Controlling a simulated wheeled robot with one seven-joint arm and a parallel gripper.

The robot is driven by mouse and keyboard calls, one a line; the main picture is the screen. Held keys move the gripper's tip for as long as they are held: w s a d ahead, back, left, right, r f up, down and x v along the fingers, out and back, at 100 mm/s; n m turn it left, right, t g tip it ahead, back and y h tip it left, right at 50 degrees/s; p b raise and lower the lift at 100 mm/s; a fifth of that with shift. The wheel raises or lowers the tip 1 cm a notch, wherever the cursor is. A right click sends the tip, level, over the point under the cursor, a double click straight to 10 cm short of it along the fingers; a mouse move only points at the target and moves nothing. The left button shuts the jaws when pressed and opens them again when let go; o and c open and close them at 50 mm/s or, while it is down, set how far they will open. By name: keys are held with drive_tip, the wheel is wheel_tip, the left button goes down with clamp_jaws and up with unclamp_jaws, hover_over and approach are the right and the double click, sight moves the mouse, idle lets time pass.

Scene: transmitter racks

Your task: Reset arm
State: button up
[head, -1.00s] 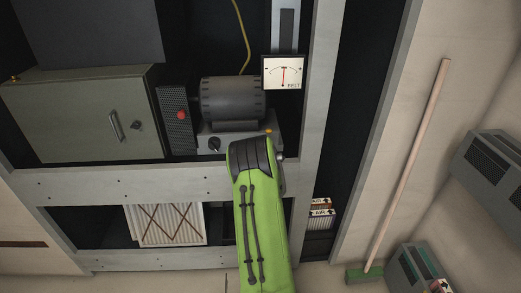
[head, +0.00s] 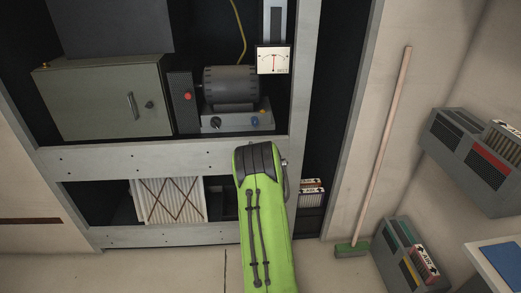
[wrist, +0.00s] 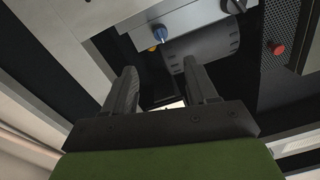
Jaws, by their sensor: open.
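My green arm (head: 264,225) reaches up from the bottom of the head view toward the rack, and my gripper is hidden behind it there. In the wrist view my gripper (wrist: 160,75) is open, with two dark fingers apart and nothing between them. Beyond the fingers are the grey control box, its blue knob (wrist: 161,32), a yellow knob (wrist: 153,48) and the dark motor drum (wrist: 212,48). In the head view the motor (head: 230,88) sits on the control box (head: 237,121), above my arm. The fingers appear clear of these parts.
A green cabinet (head: 102,100) and a perforated panel with a red button (head: 188,96) stand left of the motor. A meter (head: 273,60) hangs above right. A pleated filter (head: 168,200) sits below the rack beam (head: 140,159). A broom (head: 380,150) and grey bins (head: 475,145) are right.

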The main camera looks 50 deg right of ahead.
idle(0.3)
drive_tip(key=w+a+r+n+y, duration=0.1)
drive_tip(key=w+a+r+y, duration=0.1)
drive_tip(key=a+r, duration=0.3)
drive_tip(key=w+a+r+n+y, duration=0.1)
drive_tip(key=w+a+r+y, duration=0.25)
drive_tip(key=a, duration=0.35)
drive_tip(key=s+a+r+n+g+y, duration=0.1)
drive_tip(key=s+a+r, duration=0.1)
drive_tip(key=a, duration=0.5)
drive_tip(key=s+a+r+n+y, duration=0.1)
drive_tip(key=a+r+n+y, duration=0.15)
drive_tip(key=a, duration=0.35)
drive_tip(key=s+a+r+n+g+y, duration=0.2)
drive_tip(key=s+a+n+g+y, duration=0.1)
drive_tip(key=s+a, duration=1.05)
drive_tip(key=s+a+f+n+g, duration=0.3)
drive_tip(key=s+a, duration=0.5)
drive_tip(key=s, duration=0.6)
wheel_tip(320, 180, up, 17)
drive_tip(key=p, duration=1.7)
drive_tip(key=shift+s+y+p, duration=0.3)
drive_tip(key=shift+y+p, duration=0.05)
drive_tip(key=shift+y, duration=0.05)
